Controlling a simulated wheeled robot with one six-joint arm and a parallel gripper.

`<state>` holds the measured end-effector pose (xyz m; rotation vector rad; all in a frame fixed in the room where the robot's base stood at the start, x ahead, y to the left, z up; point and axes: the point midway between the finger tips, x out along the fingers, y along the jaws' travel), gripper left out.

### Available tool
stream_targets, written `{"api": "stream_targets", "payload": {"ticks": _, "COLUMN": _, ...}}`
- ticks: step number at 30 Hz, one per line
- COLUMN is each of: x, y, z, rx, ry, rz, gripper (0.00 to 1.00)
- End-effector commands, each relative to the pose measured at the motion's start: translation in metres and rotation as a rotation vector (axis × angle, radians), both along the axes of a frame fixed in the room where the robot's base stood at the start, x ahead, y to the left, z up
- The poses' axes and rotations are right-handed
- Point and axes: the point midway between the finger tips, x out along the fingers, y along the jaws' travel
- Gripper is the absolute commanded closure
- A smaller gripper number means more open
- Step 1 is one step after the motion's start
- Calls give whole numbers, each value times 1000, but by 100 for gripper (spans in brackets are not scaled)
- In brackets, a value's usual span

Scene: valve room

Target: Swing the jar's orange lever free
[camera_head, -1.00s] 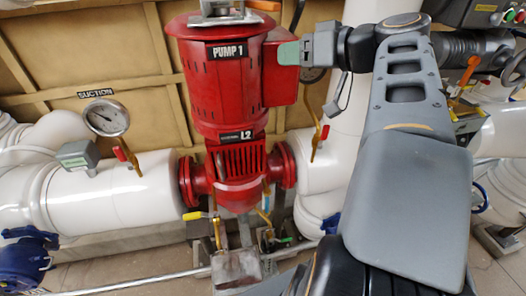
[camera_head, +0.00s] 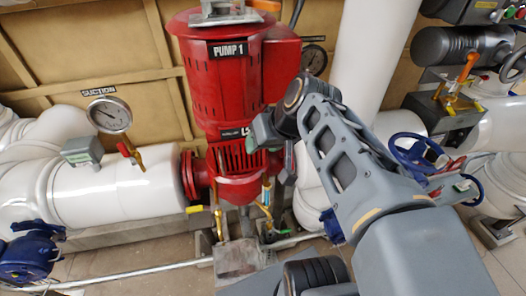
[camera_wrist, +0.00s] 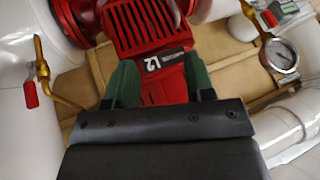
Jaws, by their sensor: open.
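No thing in view reads clearly as a jar. An orange lever (camera_head: 467,67) stands beside a dark grey cylinder (camera_head: 447,45) at the right of the head view; I cannot tell whether this is the jar's lever. Another small orange-brown piece (camera_head: 266,5) shows at the top edge, above the red pump (camera_head: 222,75). My gripper (camera_head: 275,142) is in front of the pump's lower part, far left of the orange lever. In the wrist view my gripper (camera_wrist: 160,82) has its green fingers apart, with the pump's L2 label beyond them. Nothing shows held.
White pipes (camera_head: 110,190) run along both sides of the pump. A suction gauge (camera_head: 108,115) and a red-handled valve (camera_head: 128,150) stand at the left. Blue handwheels (camera_head: 412,153) are right of my arm. Another red-handled valve (camera_wrist: 32,92) shows left in the wrist view.

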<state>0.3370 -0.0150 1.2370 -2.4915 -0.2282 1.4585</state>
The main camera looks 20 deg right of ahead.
Motion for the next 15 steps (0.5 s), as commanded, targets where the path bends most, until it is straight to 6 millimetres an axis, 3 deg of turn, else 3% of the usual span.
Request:
{"api": "stream_targets", "payload": {"ticks": 6, "x": -9, "y": 6, "z": -16, "rx": -59, "ry": 44, "rz": -6, "gripper": 51}}
{"api": "stream_targets", "payload": {"ticks": 15, "x": -13, "y": 7, "z": -23, "rx": -84, "ry": 57, "rz": -13, "gripper": 51}}
